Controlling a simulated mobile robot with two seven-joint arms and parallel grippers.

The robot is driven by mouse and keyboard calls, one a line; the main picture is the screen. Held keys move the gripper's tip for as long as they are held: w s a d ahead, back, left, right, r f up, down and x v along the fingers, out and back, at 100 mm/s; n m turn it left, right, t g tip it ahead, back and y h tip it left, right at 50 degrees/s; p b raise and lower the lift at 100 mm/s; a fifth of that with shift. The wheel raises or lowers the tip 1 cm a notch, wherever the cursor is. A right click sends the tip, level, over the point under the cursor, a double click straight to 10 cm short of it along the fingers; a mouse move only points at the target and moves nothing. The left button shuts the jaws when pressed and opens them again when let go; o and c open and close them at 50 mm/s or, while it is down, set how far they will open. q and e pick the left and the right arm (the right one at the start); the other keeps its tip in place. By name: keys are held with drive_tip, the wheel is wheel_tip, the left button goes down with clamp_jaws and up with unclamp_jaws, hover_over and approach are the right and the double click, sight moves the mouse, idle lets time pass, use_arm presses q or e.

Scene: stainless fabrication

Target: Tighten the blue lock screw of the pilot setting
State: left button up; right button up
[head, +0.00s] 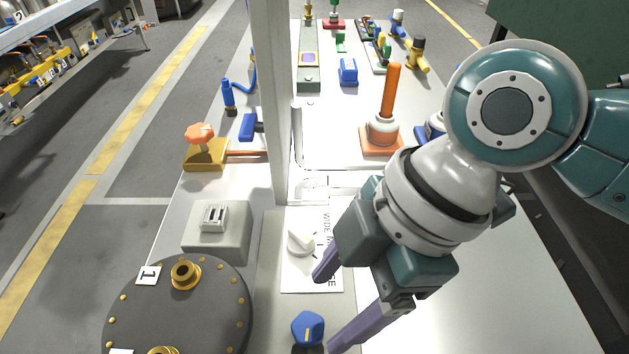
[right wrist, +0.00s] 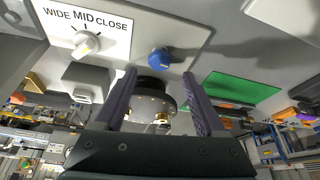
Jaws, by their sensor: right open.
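The blue lock screw (head: 308,328) is a blue knob with a pale line, near the bottom of the head view. It also shows in the right wrist view (right wrist: 159,59), just beyond and between the fingertips. Above it in the head view, a white dial (head: 300,240) sits on a white label plate (head: 297,278); the right wrist view reads WIDE, MID, CLOSE. Which mark the dial points at is hard to tell. My right gripper (head: 328,312) is open and empty, its purple fingers reaching toward the blue screw from the right. Contact is not visible. My left gripper is out of view.
A round dark flanged cover (head: 215,310) with brass fittings stands left of the screw. A grey block with a switch (head: 214,217) is behind it. A grey post (head: 270,100) rises from the bench. The bench at lower right is clear.

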sight(310, 325)
drive_tip(key=x, duration=0.5)
drive_tip(key=shift+b, duration=0.4)
drive_tip(key=shift+c, duration=0.3)
clamp_jaws()
